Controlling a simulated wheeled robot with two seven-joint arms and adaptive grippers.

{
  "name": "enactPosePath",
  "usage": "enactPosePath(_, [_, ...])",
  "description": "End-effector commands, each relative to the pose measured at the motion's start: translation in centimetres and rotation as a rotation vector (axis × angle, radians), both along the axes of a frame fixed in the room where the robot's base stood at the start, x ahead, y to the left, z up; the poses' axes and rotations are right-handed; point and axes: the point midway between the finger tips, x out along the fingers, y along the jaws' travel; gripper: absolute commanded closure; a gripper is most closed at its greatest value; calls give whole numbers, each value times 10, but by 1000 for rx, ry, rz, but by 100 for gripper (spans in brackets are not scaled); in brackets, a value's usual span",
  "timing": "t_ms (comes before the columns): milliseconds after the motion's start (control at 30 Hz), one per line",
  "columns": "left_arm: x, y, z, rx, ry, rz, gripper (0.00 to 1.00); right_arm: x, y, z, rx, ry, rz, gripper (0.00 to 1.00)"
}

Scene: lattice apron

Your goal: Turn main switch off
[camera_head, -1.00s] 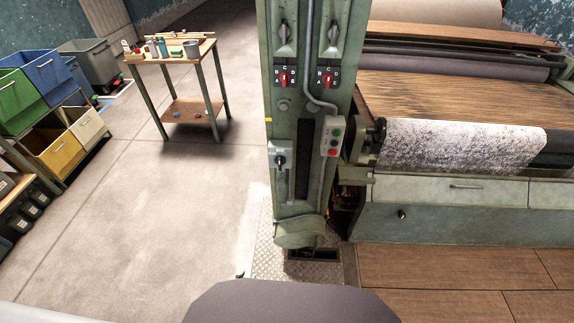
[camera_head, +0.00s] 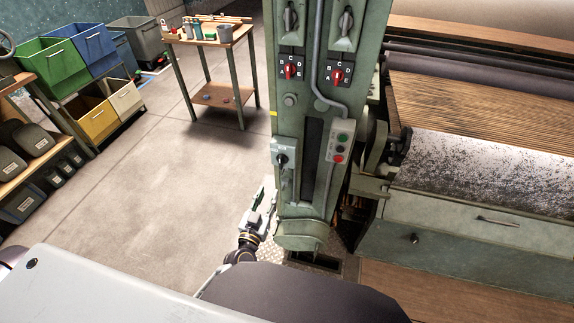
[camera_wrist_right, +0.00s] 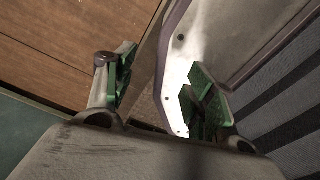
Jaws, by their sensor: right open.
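A grey plate with a black rotary handle (camera_head: 281,160), which looks like the main switch, is on the lower left of the green machine column (camera_head: 290,120). The handle's exact angle is too small to tell. My left gripper (camera_head: 262,205) is below and slightly left of that plate in the head view, seen small beside the column's foot, and looks apart from the handle. Whether its fingers are open is unclear. My right gripper (camera_wrist_right: 163,88) shows only in the right wrist view. Its green-padded fingers are open, with nothing held between them.
Two red selector knobs (camera_head: 289,71) (camera_head: 337,77) and a push-button box (camera_head: 340,143) are on the column. Rollers and a metal cabinet (camera_head: 470,222) stand right. A small table (camera_head: 215,40) and bins (camera_head: 45,65) stand left; the floor (camera_head: 175,180) between is clear.

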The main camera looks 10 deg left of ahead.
Motion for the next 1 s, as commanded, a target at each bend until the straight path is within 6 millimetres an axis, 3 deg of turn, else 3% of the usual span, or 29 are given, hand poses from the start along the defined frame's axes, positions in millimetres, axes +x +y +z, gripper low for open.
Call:
enactPosePath(200, [0, 1, 10, -6, -17, 8, 67, 0, -9, -1, -9, 0, 1, 45])
enactPosePath(600, [3, 1, 9, -6, -16, 8, 67, -2, 18, -1, 18, 2, -3, 45])
enactPosePath(1000, [29, 0, 10, -7, -18, 8, 67, -2, 3, 1, 4, 2, -1, 45])
